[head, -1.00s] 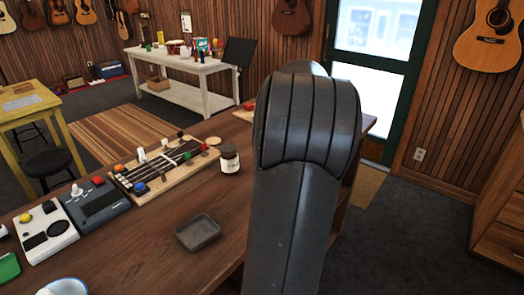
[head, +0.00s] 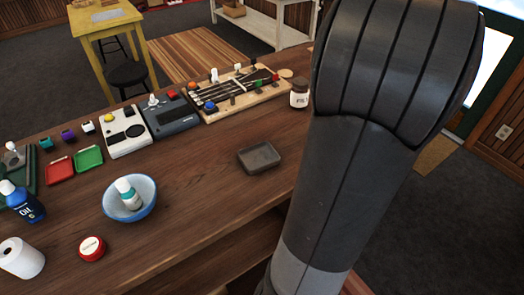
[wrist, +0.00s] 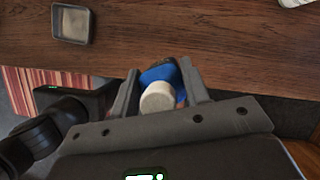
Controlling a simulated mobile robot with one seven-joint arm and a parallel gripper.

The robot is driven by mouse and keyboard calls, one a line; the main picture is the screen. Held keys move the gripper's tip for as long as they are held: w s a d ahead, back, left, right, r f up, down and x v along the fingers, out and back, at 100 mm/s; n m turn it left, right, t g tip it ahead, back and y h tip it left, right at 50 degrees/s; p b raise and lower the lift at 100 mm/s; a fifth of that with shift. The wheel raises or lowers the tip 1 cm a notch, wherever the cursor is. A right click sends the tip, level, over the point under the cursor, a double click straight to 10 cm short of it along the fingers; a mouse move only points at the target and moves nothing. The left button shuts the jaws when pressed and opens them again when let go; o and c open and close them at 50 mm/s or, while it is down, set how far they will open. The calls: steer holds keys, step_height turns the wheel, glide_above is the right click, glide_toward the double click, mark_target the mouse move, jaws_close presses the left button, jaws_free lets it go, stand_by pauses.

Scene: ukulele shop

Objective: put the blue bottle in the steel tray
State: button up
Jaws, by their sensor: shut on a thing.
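The blue bottle (wrist: 163,73), with a pale round cap facing the camera, is between the fingers of my gripper (wrist: 158,80) in the wrist view. My gripper is shut on it, near the wooden counter's edge in that picture. The steel tray (head: 259,158) is a small grey rectangular dish on the counter in the head view. It also shows at the upper left of the wrist view (wrist: 72,23), apart from the bottle, and looks empty. In the head view my arm hides the gripper and held bottle. Another blue bottle, labelled OIL (head: 22,203), stands at the left.
A blue bowl (head: 143,212) holds a small white-and-teal bottle (head: 129,193). A labelled jar (head: 299,93) and a fretboard jig (head: 240,92) lie behind the tray. A red tin (head: 92,248) and white roll (head: 20,258) are at the front left. The counter around the tray is clear.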

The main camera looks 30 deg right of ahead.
steer(key=s+a+n+g+y, duration=0.2)
steer(key=a+n+g+y, duration=0.15)
steer(key=a+n, duration=1.15)
steer(key=shift+w+a+f+m+h, duration=0.1)
steer(key=shift+w+a+f+m, duration=0.35)
steer(key=shift+w+a+f, duration=1.15)
steer(key=shift+w+a+f+m+h, duration=0.1)
steer(key=shift+w+a+f+m, duration=0.3)
steer(key=shift+w+a+f, duration=1.2)
steer(key=shift+w+a+f+m+h, duration=0.1)
steer(key=shift+w+a+f+m, duration=0.35)
steer(key=shift+w+a+f, duration=1.15)
steer(key=shift+s+a+f, duration=0.1)
steer(key=shift+s+f, duration=0.15)
steer(key=shift+f, duration=0.25)
steer(key=o, duration=1.1)
